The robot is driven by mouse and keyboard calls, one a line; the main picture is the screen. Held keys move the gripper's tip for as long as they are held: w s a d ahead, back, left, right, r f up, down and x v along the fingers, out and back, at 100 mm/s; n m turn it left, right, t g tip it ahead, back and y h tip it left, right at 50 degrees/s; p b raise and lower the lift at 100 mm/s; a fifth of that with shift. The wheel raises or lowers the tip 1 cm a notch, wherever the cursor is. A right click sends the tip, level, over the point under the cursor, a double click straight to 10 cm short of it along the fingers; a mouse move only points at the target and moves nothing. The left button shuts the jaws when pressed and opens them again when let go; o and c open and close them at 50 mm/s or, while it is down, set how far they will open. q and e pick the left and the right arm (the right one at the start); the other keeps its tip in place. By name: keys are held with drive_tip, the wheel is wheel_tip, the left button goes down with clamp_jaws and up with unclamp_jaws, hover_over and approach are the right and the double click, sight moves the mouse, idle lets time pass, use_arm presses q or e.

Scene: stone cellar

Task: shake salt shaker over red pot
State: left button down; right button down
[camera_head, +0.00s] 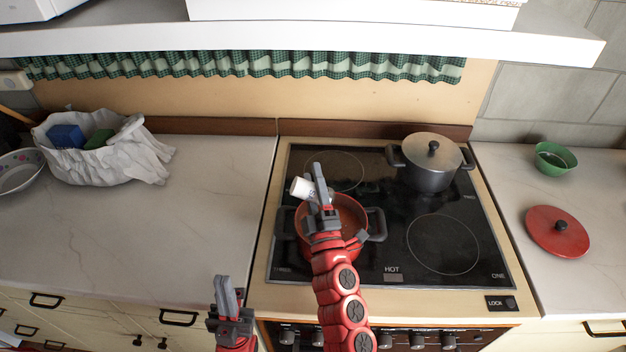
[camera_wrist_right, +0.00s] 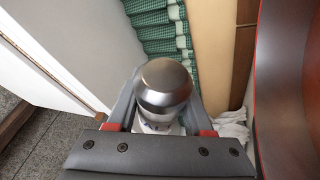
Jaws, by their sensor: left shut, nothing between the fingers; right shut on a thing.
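The salt shaker (camera_head: 301,188) is white and held tilted above the red pot. In the right wrist view its rounded metal end (camera_wrist_right: 164,88) shows between the fingers. My right gripper (camera_head: 320,184) is shut on it. The red pot (camera_head: 352,205) stands open on the front left burner, its dark handles to the sides; my right gripper and arm hide part of it. The red lid (camera_head: 557,231) lies on the counter at the right. My left gripper (camera_head: 225,292) is shut and empty, in front of the counter's edge left of the stove.
A grey lidded pot (camera_head: 431,165) stands on the back right burner. A green bowl (camera_head: 554,159) is on the right counter. A crumpled white bag (camera_head: 104,165) with blue and green things sits on the left counter. A white shelf (camera_head: 300,40) overhangs the back. The left counter's middle is clear.

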drive_tip(key=shift+r+b, duration=0.1)
drive_tip(key=shift+b, duration=0.25)
idle(0.7)
drive_tip(key=shift+r, duration=0.1)
